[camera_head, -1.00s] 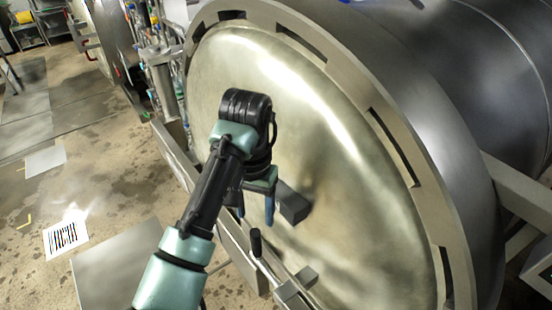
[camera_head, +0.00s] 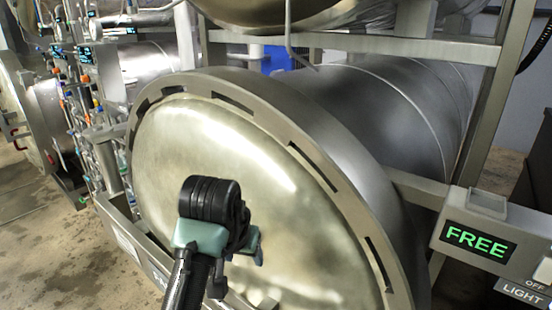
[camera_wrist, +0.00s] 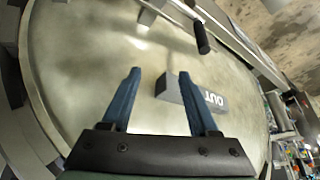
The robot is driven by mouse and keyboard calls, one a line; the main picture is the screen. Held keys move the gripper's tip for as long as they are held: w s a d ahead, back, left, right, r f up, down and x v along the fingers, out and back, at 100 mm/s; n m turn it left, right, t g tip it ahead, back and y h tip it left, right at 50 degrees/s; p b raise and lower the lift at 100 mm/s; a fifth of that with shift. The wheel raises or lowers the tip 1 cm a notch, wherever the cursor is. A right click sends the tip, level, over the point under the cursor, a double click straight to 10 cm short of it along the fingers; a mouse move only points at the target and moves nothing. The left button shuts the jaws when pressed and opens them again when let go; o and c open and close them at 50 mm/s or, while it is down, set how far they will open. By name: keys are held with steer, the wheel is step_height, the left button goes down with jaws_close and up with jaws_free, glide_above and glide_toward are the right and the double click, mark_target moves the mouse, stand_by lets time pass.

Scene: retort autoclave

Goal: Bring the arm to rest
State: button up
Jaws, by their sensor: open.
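My arm stands in front of a round, domed metal autoclave door (camera_head: 165,135), which is shut against its thick slotted ring. In the head view my arm's wrist shows at the lower middle, and the gripper's fingers are mostly hidden behind it. In the wrist view my gripper (camera_wrist: 160,73) is open, with two blue fingers spread apart and nothing between them. The door surface (camera_wrist: 80,70) fills most of that view. A grey block marked OUT (camera_wrist: 207,97) shows beyond the right finger. I cannot tell the gap between the fingers and the door.
A black-handled lever (camera_wrist: 202,38) is near the door's edge. A panel reading FREE (camera_head: 480,242) with a LIGHT switch is at right. Pipes and valves (camera_head: 85,105) crowd the left. Open floor (camera_head: 60,260) is at lower left.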

steer(key=d+r+t+h+b, duration=0.1)
steer(key=d+r+t, duration=0.25)
steer(key=r, duration=0.25)
steer(key=d+r+t+h+b, duration=0.1)
steer(key=d+r+t, duration=0.25)
steer(key=r, duration=0.35)
steer(key=d+r+t+b, duration=0.2)
steer(key=d+r+t, duration=0.15)
steer(key=r, duration=0.25)
steer(key=s+a+r+n+t+y+b, duration=0.2)
steer(key=s+a+r+t, duration=0.2)
steer(key=s+r+t, duration=0.7)
steer(key=s+r, duration=0.5)
steer(key=s, duration=0.2)
steer(key=shift+s+r+y+b, duration=0.15)
steer(key=shift+r+y+b, duration=0.15)
steer(key=shift+r+y, duration=0.1)
steer(key=shift+s+a, duration=0.1)
steer(key=shift+a, duration=0.05)
